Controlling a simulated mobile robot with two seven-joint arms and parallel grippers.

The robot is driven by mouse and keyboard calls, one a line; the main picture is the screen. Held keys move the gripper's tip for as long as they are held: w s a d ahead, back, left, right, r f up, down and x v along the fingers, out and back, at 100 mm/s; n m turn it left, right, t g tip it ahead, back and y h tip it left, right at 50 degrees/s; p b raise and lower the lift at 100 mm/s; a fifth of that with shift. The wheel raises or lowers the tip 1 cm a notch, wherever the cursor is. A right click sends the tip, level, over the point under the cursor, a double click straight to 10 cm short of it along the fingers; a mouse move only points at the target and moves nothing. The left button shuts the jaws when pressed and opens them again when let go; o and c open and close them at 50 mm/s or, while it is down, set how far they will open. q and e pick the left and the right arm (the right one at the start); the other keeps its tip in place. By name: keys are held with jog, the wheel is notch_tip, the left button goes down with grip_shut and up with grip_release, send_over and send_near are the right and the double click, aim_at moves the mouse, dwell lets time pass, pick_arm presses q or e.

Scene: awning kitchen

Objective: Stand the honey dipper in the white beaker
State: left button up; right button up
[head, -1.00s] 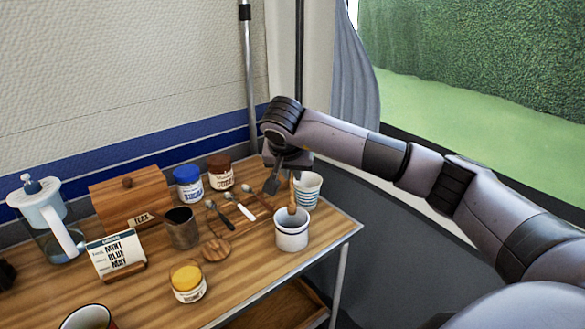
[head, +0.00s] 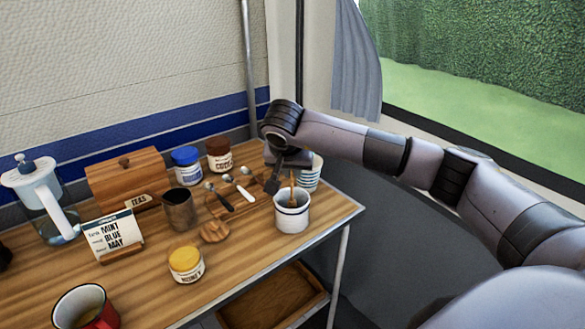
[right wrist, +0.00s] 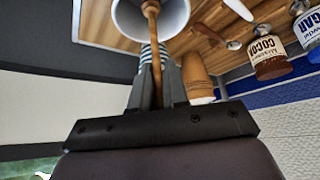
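The white beaker (head: 292,218), with a dark rim, stands upright near the table's right end. The wooden honey dipper (head: 292,186) is nearly upright over it, with its lower end inside the beaker's mouth. My right gripper (head: 284,178) is above and just behind the beaker. In the right wrist view, the dipper's handle (right wrist: 156,62) runs between the gripper's two close fingers (right wrist: 155,85), which look shut on it. The dipper's thicker end shows inside the beaker (right wrist: 172,18). Whether it touches the bottom is hidden. My left gripper is out of view.
A striped cup (head: 309,175) stands close behind the beaker. Spoons (head: 243,191), cocoa (head: 219,155) and sugar (head: 187,167) jars, a metal cup (head: 180,212), a round wooden piece (head: 214,231) and a yellow-lidded jar (head: 186,267) lie to the left. Table in front of the beaker is clear.

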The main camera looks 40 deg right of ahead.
jog(key=o, duration=0.5)
jog(key=shift+r, duration=0.15)
jog(key=v, duration=0.7)
dwell(0.6)
